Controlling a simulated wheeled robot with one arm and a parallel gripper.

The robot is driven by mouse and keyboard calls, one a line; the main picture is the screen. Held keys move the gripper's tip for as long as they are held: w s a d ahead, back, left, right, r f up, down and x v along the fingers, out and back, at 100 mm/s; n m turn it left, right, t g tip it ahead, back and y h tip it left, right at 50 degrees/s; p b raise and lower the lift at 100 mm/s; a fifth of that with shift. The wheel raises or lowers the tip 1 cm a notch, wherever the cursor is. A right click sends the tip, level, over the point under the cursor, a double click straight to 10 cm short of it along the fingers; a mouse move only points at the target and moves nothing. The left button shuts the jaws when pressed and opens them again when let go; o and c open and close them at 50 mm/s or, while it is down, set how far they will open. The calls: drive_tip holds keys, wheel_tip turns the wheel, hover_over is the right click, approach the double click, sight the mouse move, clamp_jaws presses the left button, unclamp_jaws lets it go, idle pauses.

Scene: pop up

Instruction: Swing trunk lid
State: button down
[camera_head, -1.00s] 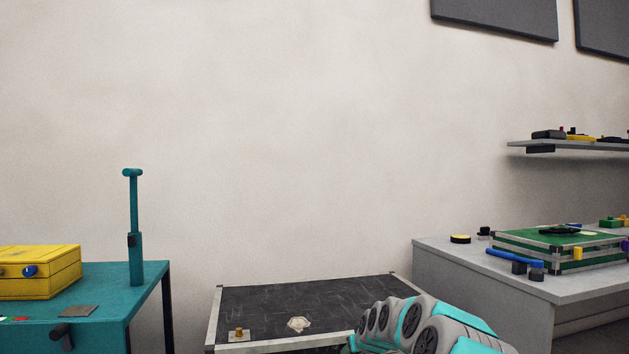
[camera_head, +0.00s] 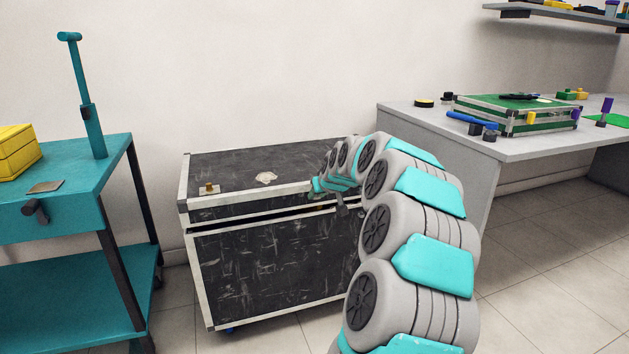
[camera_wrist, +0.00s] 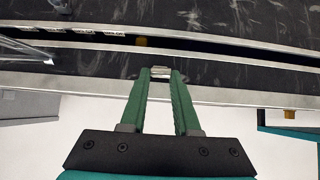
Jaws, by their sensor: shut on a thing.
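A black scuffed trunk (camera_head: 270,265) with metal edges stands on the floor in the head view. Its lid (camera_head: 235,168) lies almost level, with a narrow dark gap between it and the body at the front. My gripper (camera_head: 315,189) is at the lid's front edge, right of its middle, partly hidden by my arm. In the wrist view, my gripper's green fingers (camera_wrist: 160,76) are shut on a small metal tab (camera_wrist: 161,71) at the lid's edge. The dark gap also shows there beyond the fingertips.
A teal cart (camera_head: 75,235) with a tall handle and yellow box (camera_head: 17,152) stands left of the trunk. A grey desk (camera_head: 400,112) with a green case (camera_head: 515,112) stands to the right. The wall is close behind. Floor is clear at the front right.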

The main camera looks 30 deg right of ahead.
drive_tip(key=w+r+p, duration=0.3)
drive_tip(key=r+p, duration=0.1)
drive_tip(key=r, duration=0.8)
drive_tip(key=shift+d, duration=0.3)
drive_tip(key=shift+r, duration=0.2)
